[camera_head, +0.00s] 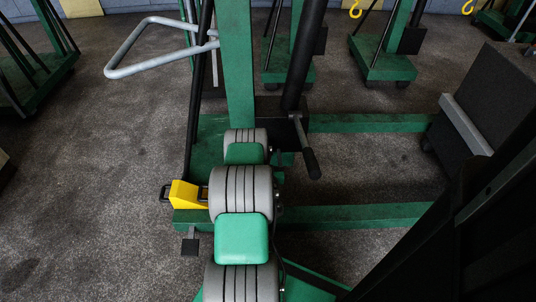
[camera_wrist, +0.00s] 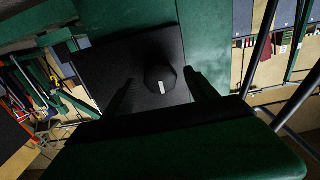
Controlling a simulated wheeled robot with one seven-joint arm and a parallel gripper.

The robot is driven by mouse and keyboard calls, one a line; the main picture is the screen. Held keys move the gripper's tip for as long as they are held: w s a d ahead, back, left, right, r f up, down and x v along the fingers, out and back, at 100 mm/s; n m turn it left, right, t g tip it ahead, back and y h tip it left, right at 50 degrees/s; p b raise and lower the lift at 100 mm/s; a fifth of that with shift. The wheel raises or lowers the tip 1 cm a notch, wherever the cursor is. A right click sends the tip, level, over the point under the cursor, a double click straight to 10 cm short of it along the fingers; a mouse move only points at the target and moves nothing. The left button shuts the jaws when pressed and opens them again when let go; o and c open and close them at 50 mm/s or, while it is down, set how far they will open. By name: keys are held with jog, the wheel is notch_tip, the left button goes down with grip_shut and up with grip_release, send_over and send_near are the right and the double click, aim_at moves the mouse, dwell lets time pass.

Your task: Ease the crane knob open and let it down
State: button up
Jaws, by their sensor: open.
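The crane has a green post (camera_head: 237,60), a black ram (camera_head: 303,55) and green floor legs (camera_head: 370,123). In the wrist view, the round black knob (camera_wrist: 160,77) with a white mark stands on a black block (camera_wrist: 110,62) fixed to green metal. My gripper (camera_wrist: 161,80) is open, with one dark finger on each side of the knob in the picture. A gap shows beside the knob at each finger; I cannot tell how far off the fingertips are in depth. In the head view I cannot make out the knob or my fingers.
A black lever (camera_head: 305,150) sticks out near the ram's foot. A grey bent-tube handle (camera_head: 130,65) is at upper left. A yellow block (camera_head: 185,195) sits by the near leg. A dark box (camera_head: 490,95) stands at right. Open floor lies at left.

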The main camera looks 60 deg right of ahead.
jog(key=shift+x, duration=1.05)
jog(key=shift+c, duration=0.2)
jog(key=c, duration=1.4)
